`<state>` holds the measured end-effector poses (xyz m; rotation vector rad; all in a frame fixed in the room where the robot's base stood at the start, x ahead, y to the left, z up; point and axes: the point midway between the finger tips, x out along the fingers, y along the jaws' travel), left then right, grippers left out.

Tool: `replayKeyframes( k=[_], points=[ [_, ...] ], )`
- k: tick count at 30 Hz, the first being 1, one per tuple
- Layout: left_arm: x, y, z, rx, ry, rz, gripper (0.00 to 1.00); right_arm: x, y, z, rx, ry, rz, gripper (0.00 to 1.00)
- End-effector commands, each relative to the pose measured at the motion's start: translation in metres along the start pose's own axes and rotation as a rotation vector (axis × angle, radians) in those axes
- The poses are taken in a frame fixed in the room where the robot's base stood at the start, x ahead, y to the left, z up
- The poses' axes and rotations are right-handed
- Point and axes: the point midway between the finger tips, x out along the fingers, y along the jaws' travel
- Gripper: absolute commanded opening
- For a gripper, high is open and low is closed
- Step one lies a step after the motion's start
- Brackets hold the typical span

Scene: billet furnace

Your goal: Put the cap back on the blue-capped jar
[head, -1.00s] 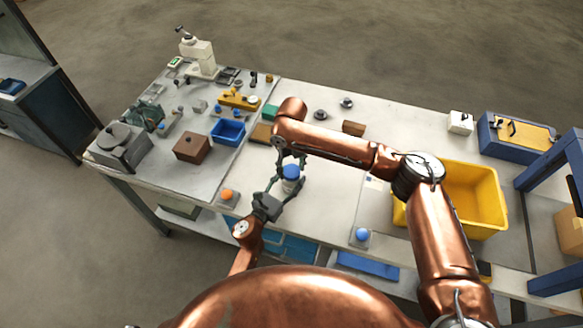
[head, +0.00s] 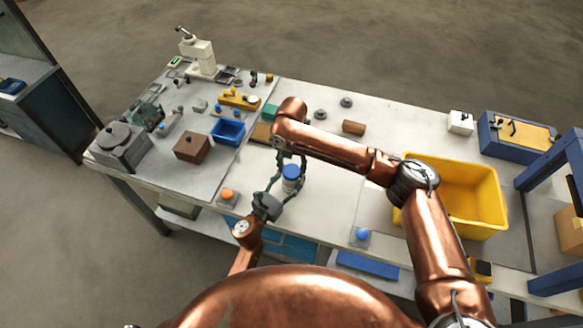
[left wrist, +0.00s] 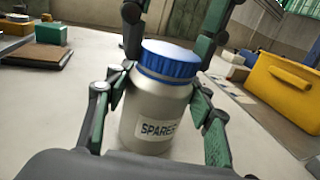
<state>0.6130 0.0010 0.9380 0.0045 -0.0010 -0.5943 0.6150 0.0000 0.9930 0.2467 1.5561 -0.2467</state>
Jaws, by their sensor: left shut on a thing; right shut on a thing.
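The silver jar (left wrist: 152,112), labelled SPARES, stands upright on the white bench. It also shows in the head view (head: 290,186). The blue cap (left wrist: 170,60) sits level on the jar's mouth; how far it is threaded I cannot tell. My left gripper (left wrist: 160,105) is shut on the jar's body, a finger on each side. My right gripper (head: 289,157) comes down from above, its fingers on either side of the cap and shut on it. Its fingers also show at the top of the left wrist view (left wrist: 170,38).
A yellow bin (head: 470,195) stands on the right of the bench. An orange button (head: 227,195) and a blue button (head: 362,235) sit near the front edge. A blue tray (head: 228,132) and a brown box (head: 192,147) are left. Bench around the jar is mostly clear.

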Motion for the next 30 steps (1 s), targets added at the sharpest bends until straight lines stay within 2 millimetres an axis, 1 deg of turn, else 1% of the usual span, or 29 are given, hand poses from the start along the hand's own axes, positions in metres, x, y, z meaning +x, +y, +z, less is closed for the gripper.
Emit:
replayKeyframes(
  k=[3, 17, 30],
  points=[
    [0.0000, 0.0002, 0.0005, 0.000, -0.001, 0.000, 0.00, 0.0011, 0.0000, -0.0006, 0.244, 0.002, 0.000, 0.15],
    [0.0001, 0.0002, 0.0005, 0.001, -0.001, 0.000, 0.00, 0.0015, 0.0006, -0.0010, 1.215, 0.004, -0.001, 0.15],
    [0.0001, -0.0002, 0.0005, 0.001, -0.001, -0.001, 0.00, 0.0023, 0.0017, -0.0017, 2.184, 0.008, -0.004, 0.15]
  ],
)
